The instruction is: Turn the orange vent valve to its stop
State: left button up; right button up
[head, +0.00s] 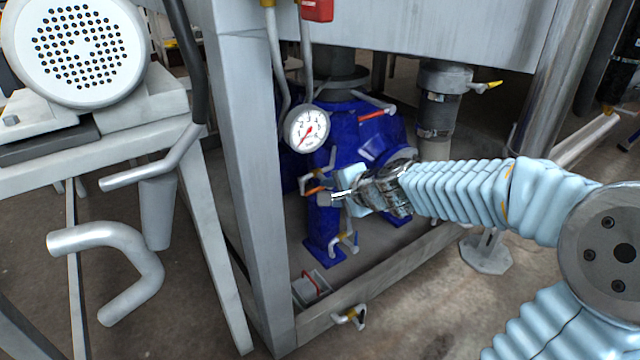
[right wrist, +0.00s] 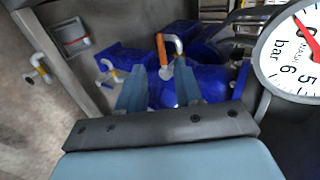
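The orange vent valve (head: 316,189) is a small orange handle on a bent metal pipe at the front of the blue pump body (head: 350,135). In the right wrist view the orange handle (right wrist: 161,48) stands roughly upright, beside its silver elbow. My right gripper (head: 338,198) reaches in from the right, close to the handle. In the right wrist view its two fingers (right wrist: 160,76) are apart, with the handle's lower end in line with the gap between them. Whether a finger touches the handle I cannot tell. My left gripper is not in view.
A round pressure gauge (head: 307,128) sits just above the valve and shows large at right in the wrist view (right wrist: 295,52). A grey frame post (head: 245,170) stands left of the pump. Another valve with a pale handle (head: 345,241) is below. A red-handled one (head: 376,113) is above.

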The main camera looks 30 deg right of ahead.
jog(key=v, duration=0.3)
jog(key=shift+p, duration=0.3)
jog(key=shift+f, duration=0.15)
